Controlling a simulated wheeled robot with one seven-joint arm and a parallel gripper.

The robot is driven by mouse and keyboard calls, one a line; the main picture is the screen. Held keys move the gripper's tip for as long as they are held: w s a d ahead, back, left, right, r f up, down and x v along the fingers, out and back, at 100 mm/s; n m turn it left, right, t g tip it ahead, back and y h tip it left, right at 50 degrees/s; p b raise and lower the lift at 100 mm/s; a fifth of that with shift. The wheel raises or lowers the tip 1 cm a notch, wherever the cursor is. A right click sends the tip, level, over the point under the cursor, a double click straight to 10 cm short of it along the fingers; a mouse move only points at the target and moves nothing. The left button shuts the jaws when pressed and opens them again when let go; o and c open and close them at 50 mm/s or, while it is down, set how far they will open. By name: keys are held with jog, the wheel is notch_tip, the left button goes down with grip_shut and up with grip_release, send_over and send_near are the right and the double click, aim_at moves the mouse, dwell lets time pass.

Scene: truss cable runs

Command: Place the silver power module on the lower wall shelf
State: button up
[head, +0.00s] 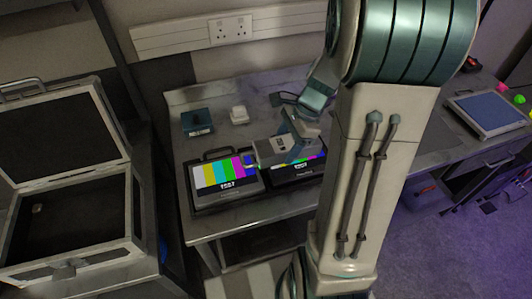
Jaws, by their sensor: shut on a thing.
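My gripper (290,133) is over the bench, in front of and above the two test screens. It is shut on a grey, box-like block, which looks like the silver power module (268,151). The fingers and the module overlap, so the exact grip is hard to make out. The module is in front of the right screen and the right edge of the left one; I cannot tell whether it touches either. I cannot make out the lower wall shelf in this view.
An open case (70,262) stands left. A blue-topped panel (490,112) lies at right.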

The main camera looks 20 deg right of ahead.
aim_at(268, 146)
jog(key=w+a+f, duration=0.1)
jog(key=a, duration=0.1)
jog(key=w+a+f, duration=0.2)
jog(key=shift+p, duration=0.35)
jog(key=shift+w+f, duration=0.1)
jog(key=shift+f, duration=1.9)
jog(key=shift+f, duration=0.2)
jog(key=o, duration=1.4)
